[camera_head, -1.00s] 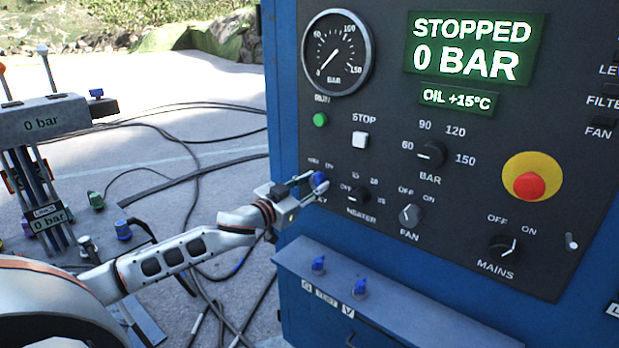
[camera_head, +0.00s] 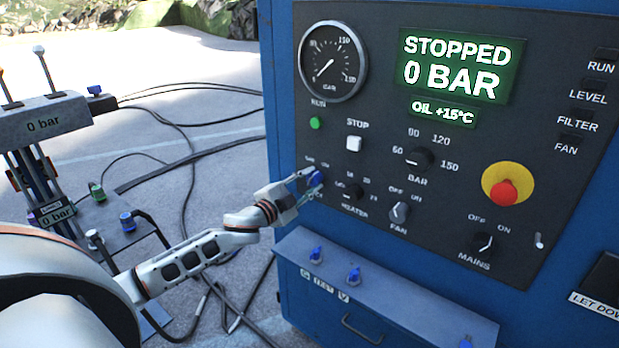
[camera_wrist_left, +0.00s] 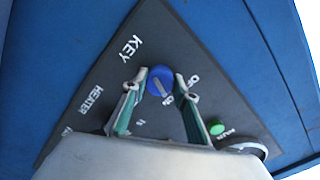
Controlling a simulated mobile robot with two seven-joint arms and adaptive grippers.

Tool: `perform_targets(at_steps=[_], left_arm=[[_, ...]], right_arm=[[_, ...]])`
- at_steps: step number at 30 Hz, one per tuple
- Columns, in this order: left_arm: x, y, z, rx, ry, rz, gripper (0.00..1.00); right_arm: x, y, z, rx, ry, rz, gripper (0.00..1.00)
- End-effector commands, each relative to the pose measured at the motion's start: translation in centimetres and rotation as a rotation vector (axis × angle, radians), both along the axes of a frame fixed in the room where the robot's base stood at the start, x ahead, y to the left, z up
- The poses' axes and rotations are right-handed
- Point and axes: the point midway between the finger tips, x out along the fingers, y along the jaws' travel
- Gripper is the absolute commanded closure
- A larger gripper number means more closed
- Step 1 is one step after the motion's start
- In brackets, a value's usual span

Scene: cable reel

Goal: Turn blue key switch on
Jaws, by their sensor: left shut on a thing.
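The blue key switch (camera_head: 317,179) sits at the left edge of the dark control panel, partly hidden by my gripper. In the left wrist view it is a round blue knob (camera_wrist_left: 160,81) with a lighter bar, between the labels KEY and OFF/ON. My left gripper (camera_head: 308,182) is at the knob, with one fingertip on each side of it, shut on it. In the left wrist view the fingertips of the gripper (camera_wrist_left: 165,92) flank the knob. The exact angle of the knob is hard to read. My right gripper is not in view.
The panel (camera_head: 390,130) shows STOPPED, 0 BAR. Near the key are the heater knob (camera_head: 353,192), fan knob (camera_head: 399,212), white stop button (camera_head: 354,144) and green run button (camera_head: 316,123). A blue ledge (camera_head: 390,290) with blue valves juts out below. Hoses lie on the ground at left.

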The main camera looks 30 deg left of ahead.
Motion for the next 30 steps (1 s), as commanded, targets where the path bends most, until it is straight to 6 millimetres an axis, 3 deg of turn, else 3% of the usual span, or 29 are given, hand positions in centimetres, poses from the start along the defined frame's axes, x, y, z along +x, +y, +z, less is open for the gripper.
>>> perform_targets(at_steps=[10,28,29,30], left_arm=[[-0.01,-0.11,0.05,0.156,-0.013,-0.002,0.93],[-0.01,-0.13,-0.02,0.192,-0.015,-0.002,0.93],[-0.01,-0.13,-0.02,0.192,-0.015,-0.002,0.64],[-0.01,-0.12,-0.02,0.191,-0.016,-0.002,0.55]], right_arm=[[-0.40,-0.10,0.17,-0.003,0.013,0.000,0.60],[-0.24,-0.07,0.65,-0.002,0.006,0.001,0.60],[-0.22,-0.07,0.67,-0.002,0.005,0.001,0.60],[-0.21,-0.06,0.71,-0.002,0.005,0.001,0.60]])
